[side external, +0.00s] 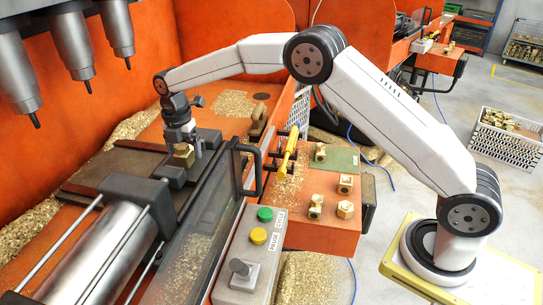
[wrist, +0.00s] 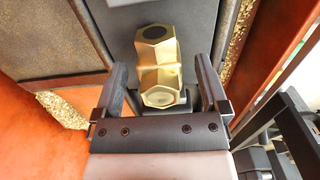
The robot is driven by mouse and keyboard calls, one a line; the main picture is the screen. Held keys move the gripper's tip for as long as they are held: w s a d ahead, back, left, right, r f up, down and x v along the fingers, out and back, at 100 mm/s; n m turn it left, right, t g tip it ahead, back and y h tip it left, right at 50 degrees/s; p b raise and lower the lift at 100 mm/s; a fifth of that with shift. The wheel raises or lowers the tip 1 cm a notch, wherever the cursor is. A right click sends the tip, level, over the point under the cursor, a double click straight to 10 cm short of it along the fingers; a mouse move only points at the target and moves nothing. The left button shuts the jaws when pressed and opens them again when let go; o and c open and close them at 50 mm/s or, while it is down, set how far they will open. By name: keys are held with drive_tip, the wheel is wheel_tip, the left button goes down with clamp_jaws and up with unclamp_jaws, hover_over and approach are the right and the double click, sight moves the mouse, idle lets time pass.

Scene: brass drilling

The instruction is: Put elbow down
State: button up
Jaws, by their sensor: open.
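A brass elbow (side external: 183,155) sits in the dark fixture (side external: 172,177) on the drilling machine, below the spindles. In the wrist view the elbow (wrist: 159,65) stands between the two fingers, with a round bore on its upper end and another on its near end. My gripper (side external: 183,147) is at the elbow, and it shows in the wrist view (wrist: 163,80) with its fingers apart, one on each side. Gaps show between the elbow and both fingers. The elbow's underside is hidden.
Drill spindles (side external: 75,50) hang at the upper left. A clear guard (side external: 205,245) with a black handle stands right of the fixture. Several brass fittings (side external: 345,209) lie on the orange ledge beside a yellow-handled tool (side external: 288,148). A control box (side external: 255,245) is in front.

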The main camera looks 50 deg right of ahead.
sight(183, 144)
wheel_tip(183, 144, up, 12)
idle(0.6)
idle(0.5)
drive_tip(key=s+d+f+m+t, duration=0.1)
drive_tip(key=s+d+f+m, duration=0.2)
drive_tip(key=s+m, duration=0.4)
drive_tip(key=s+d+f+m, duration=0.3)
drive_tip(key=s+f+m, duration=0.2)
drive_tip(key=s, duration=0.8)
drive_tip(key=s+d+f+m+t, duration=0.1)
drive_tip(key=s+d+f+m, duration=0.2)
drive_tip(key=s+m, duration=0.7)
wheel_tip(183, 144, down, 2)
drive_tip(key=shift+s+d+f+m+t, duration=0.1)
drive_tip(key=shift+s+d+m+t, duration=0.2)
drive_tip(key=shift+m, duration=0.3)
